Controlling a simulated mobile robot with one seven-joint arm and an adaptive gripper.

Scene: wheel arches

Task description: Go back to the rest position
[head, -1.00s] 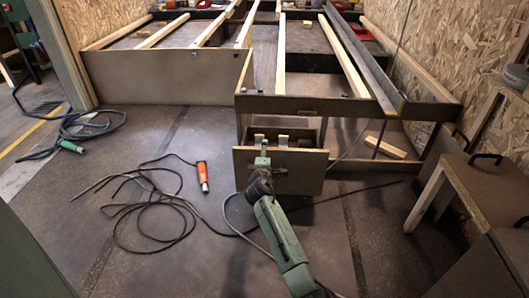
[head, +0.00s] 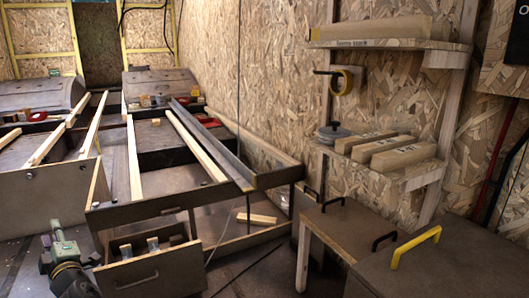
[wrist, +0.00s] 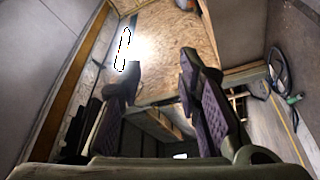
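My gripper shows in the wrist view (wrist: 160,85) with its two dark, purple-padded fingers spread apart and nothing between them. The gripper's fingertips are hard to make out in the head view.
At the right are a low cabinet with a yellow handle (head: 416,248) and one with black handles (head: 335,222). Wall shelves (head: 405,170) hold wooden blocks. A loose wooden block (head: 257,219) lies under the frame.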

